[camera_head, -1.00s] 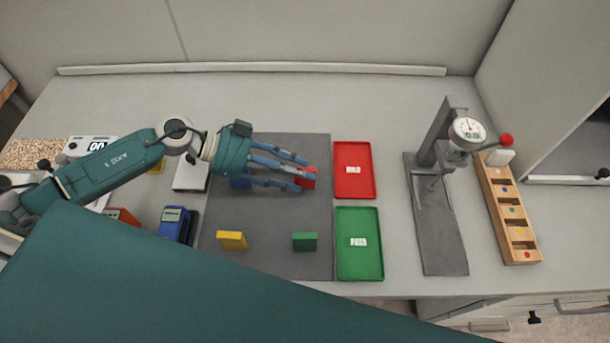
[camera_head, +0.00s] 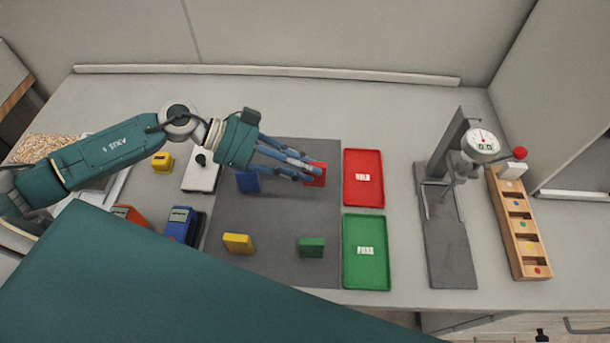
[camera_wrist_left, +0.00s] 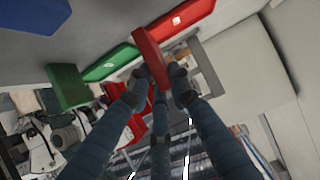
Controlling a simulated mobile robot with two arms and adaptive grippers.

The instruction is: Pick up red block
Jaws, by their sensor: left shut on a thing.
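The red block (camera_head: 316,174) is at the upper right of the dark grey mat (camera_head: 275,215) in the head view. My left gripper (camera_head: 312,172) has its blue fingers closed around it. In the left wrist view the red block (camera_wrist_left: 151,58) stands out between the fingertips of the left gripper (camera_wrist_left: 160,82). Whether the block still touches the mat is hard to tell. My right gripper is not in view.
A blue block (camera_head: 247,181), a yellow block (camera_head: 238,243) and a green block (camera_head: 312,247) are on the mat. A red tray (camera_head: 363,197) and a green tray (camera_head: 366,280) lie to its right. A dial gauge stand (camera_head: 447,240) and a wooden rack (camera_head: 520,240) stand further right.

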